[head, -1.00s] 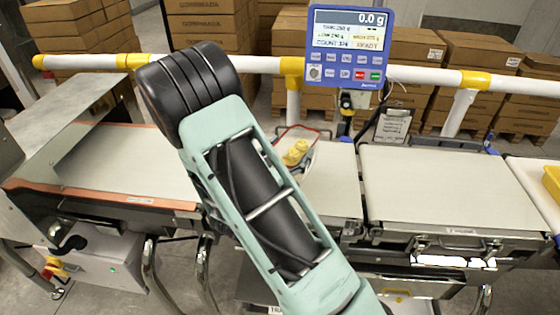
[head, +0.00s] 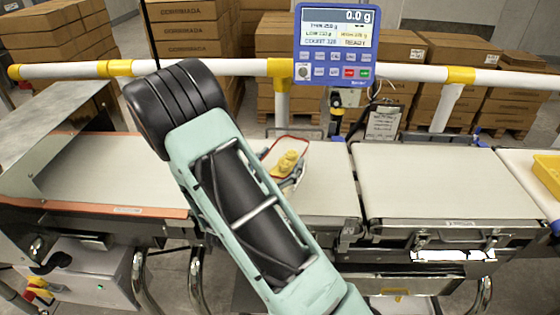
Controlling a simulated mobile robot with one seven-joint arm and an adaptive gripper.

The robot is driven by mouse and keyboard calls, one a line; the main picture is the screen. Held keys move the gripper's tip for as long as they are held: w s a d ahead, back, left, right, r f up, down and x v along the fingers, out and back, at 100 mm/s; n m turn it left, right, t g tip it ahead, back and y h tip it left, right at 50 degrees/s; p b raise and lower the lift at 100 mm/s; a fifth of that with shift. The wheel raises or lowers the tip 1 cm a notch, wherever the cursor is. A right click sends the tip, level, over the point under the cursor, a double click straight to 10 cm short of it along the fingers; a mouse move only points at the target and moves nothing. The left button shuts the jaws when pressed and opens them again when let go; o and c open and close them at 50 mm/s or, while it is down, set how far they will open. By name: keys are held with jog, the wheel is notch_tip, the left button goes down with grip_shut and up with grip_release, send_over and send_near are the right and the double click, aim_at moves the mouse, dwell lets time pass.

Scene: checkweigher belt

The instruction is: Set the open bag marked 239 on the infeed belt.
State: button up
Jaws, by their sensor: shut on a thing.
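The open bag (head: 301,150) is pale with a red rim, and yellow pieces (head: 287,163) show inside it. It hangs or stands over the middle stretch of the belt, right of my arm link; whether its base touches the belt is hidden. No number can be read on it. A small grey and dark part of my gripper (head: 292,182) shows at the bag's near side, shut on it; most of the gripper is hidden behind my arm. The pale belt (head: 115,180), with an orange near edge, runs in from the left to the middle stretch (head: 335,195).
A gap separates the middle stretch from another belt section (head: 435,180) on the right. A blue display (head: 336,45) reading 0.0 g hangs on a white and yellow rail (head: 215,67) behind. A yellow container (head: 548,172) sits at the far right. Cardboard boxes (head: 440,90) stand behind.

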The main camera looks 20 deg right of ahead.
jog(key=o, duration=1.3)
jog(key=shift+f, duration=0.2)
jog(key=o, duration=0.4)
jog(key=shift+o, duration=0.2)
jog(key=shift+r, duration=0.1)
jog(key=shift+r, duration=0.15)
jog(key=v, duration=1.2)
jog(key=shift+b, duration=0.45)
jog(key=shift+r, duration=0.1)
